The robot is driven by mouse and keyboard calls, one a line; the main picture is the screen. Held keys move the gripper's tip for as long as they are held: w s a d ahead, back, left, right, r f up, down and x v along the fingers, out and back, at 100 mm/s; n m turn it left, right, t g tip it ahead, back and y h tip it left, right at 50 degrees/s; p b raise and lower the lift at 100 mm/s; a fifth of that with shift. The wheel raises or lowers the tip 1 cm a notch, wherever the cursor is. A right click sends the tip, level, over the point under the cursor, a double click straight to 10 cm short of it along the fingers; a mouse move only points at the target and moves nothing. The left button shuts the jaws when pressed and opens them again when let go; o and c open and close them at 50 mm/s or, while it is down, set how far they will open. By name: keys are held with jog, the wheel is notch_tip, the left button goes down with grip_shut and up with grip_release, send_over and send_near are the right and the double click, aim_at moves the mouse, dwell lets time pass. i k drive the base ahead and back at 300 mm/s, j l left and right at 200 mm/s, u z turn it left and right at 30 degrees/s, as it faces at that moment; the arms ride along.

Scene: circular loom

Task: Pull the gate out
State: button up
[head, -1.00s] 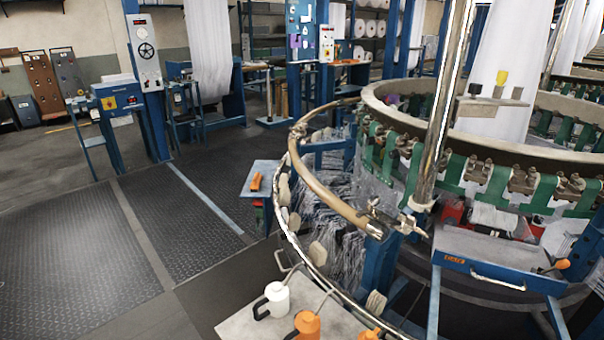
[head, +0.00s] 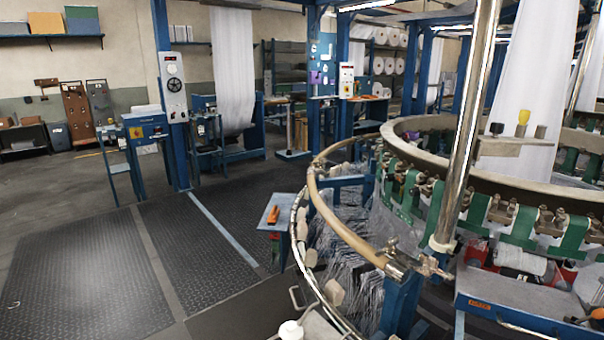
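No part is plainly marked as the gate. A curved tan rail (head: 332,213) runs around the near left side of the circular loom, ending at a metal clamp (head: 397,266) on a blue post. A blue panel (head: 515,299) with a grey top and a bar handle stands at the lower right, partly cut off by the picture edge. I cannot tell which of these is the gate. My gripper is not in view.
A polished upright pole (head: 466,130) stands in front of the loom ring (head: 440,165). A small table (head: 277,211) with an orange tool stands left of the loom. Dark textured floor plates (head: 90,255) lie clear at the left.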

aim_at(528, 308)
jog(key=z, duration=1.25)
jog(key=k+j, duration=0.1)
jog(key=j, duration=0.25)
jog(key=k+j+u, duration=0.1)
jog(key=j, duration=0.25)
jog(key=k+j, duration=0.1)
jog(key=j, duration=0.25)
